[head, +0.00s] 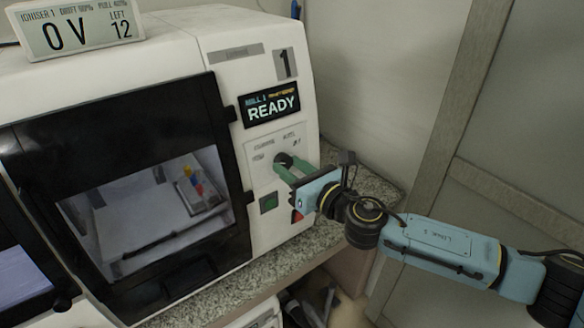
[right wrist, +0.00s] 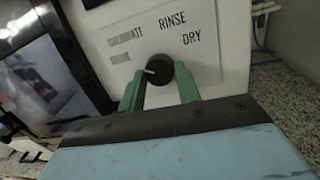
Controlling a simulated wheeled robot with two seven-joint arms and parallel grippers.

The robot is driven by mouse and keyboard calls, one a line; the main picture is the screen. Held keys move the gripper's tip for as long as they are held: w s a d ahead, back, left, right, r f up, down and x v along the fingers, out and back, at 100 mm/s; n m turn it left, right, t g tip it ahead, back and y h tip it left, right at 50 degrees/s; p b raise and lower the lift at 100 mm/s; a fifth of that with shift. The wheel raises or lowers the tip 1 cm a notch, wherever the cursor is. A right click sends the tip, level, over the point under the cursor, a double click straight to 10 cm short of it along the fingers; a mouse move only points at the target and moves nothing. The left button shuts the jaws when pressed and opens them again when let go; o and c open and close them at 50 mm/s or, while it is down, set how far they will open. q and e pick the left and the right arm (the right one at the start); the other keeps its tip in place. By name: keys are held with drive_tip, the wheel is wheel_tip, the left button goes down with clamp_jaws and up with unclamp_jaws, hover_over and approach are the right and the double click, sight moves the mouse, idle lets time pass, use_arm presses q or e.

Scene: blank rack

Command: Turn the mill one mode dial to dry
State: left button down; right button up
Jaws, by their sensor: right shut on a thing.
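The mode dial (right wrist: 159,69) is a round black knob on the white front panel of mill one (head: 265,210), below the screen reading READY. In the right wrist view its white pointer mark faces left, towards the faint lower-left label (right wrist: 120,57) that I cannot read surely. The DRY label (right wrist: 192,38) is at upper right of the knob, with RINSE (right wrist: 172,20) above. My right gripper (head: 287,166) has its green fingers on both sides of the dial, shut on it. The fingers partly hide the dial in the head view. My left gripper is not in view.
The mill's dark-framed window (head: 150,205) is to the left. The granite counter (head: 370,186) ends just right of the machine, by a wall and door.

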drive_tip(key=m+p, duration=0.1)
drive_tip(key=m, duration=0.3)
drive_tip(key=m+t+h+p, duration=0.1)
drive_tip(key=m, duration=0.2)
drive_tip(key=shift+s+a+m, duration=0.1)
drive_tip(key=shift+a+m, duration=0.1)
drive_tip(key=shift+m, duration=0.2)
drive_tip(key=m+h+p, duration=0.1)
drive_tip(key=m, duration=0.2)
drive_tip(key=m+p, duration=0.1)
drive_tip(key=m, duration=0.2)
drive_tip(key=shift+r+t+h+p, duration=0.15)
drive_tip(key=shift+t+h+p, duration=0.15)
drive_tip(key=shift+h+p, duration=0.1)
drive_tip(key=m+p, duration=0.2)
drive_tip(key=m, duration=0.1)
drive_tip(key=m+h+p, duration=0.1)
drive_tip(key=m, duration=0.3)
drive_tip(key=shift+s+a+r+p, duration=0.1)
drive_tip(key=shift+a+r+p, duration=0.05)
drive_tip(key=shift+p, duration=0.25)
drive_tip(key=shift+m+g+h+p, duration=0.35)
drive_tip(key=shift+m+p, duration=1.4)
drive_tip(key=shift+m, duration=0.85)
drive_tip(key=o, duration=1)
